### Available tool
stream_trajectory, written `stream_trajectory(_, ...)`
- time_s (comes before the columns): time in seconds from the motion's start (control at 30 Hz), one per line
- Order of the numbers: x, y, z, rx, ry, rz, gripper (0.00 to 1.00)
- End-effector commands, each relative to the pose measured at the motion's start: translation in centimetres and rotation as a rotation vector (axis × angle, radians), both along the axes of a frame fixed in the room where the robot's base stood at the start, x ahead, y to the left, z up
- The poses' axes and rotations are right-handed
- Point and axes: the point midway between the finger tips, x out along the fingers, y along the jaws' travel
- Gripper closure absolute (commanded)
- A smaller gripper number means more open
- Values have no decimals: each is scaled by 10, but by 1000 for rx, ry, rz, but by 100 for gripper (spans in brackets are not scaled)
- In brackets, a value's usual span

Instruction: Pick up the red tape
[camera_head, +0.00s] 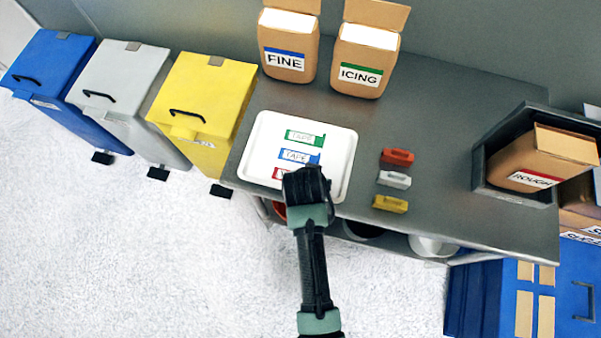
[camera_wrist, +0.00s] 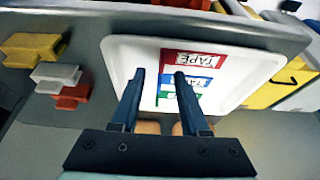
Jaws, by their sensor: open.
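The red tape (camera_head: 278,173) lies on the white tray (camera_head: 342,150), nearest the table's front edge. In the head view my gripper hides most of it. The wrist view shows the red tape (camera_wrist: 195,59) with its white "TAPE" label, just beyond my fingertips. My gripper (camera_wrist: 159,75) is open, with nothing between its two fingers. In the head view my gripper (camera_head: 306,176) is over the front part of the tray. The blue tape (camera_head: 300,157) and green tape (camera_head: 305,138) lie behind the red one on the same tray.
Red (camera_head: 397,157), white (camera_head: 394,180) and yellow (camera_head: 390,204) blocks sit right of the tray on the grey table (camera_head: 440,130). FINE (camera_head: 290,45) and ICING (camera_head: 366,62) boxes stand at the back. A ROUGH box (camera_head: 530,165) is at right. Colored bins (camera_head: 205,95) stand left.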

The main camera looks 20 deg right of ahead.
Motion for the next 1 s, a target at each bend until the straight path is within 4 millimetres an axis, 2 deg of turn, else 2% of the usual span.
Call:
stream_trajectory(0.33, 14, -7, -37, 0, 1, 0, 55)
stream_trajectory(0.7, 17, -9, -43, -1, -2, 0, 55)
stream_trajectory(0.93, 16, -9, -43, -1, -1, 0, 96)
stream_trajectory(1.0, 16, -8, -43, -1, -1, 0, 100)
